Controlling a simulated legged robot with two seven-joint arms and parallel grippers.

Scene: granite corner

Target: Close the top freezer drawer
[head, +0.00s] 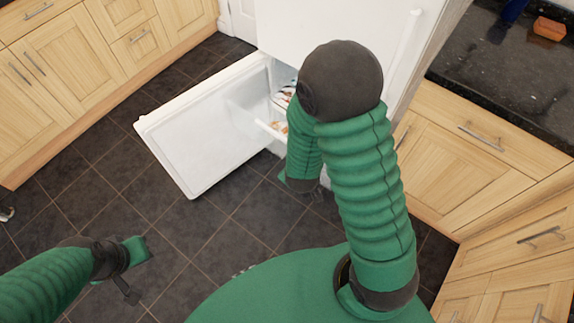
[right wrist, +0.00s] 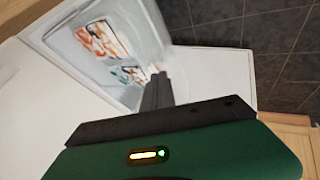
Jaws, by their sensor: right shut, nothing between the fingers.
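The white freezer compartment is open at the bottom of the fridge in the head view. A drawer (head: 270,130) with food packs shows inside, partly hidden by my right arm. In the right wrist view, a translucent drawer (right wrist: 75,45) holds packs with printed pictures. My right gripper (right wrist: 157,82) is shut and empty, its fingertips close to the drawer's edge; I cannot tell whether they touch. In the head view it is mostly hidden behind my right arm. My left gripper (head: 132,270) is low at the left, away from the freezer; its jaw state is unclear.
The freezer door (head: 195,130) stands wide open to the left over the dark tiled floor (head: 100,205). Wooden cabinets (head: 70,60) line the left, and more (head: 455,150) stand right of the fridge (head: 290,30). An orange box (head: 549,29) sits on the dark counter.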

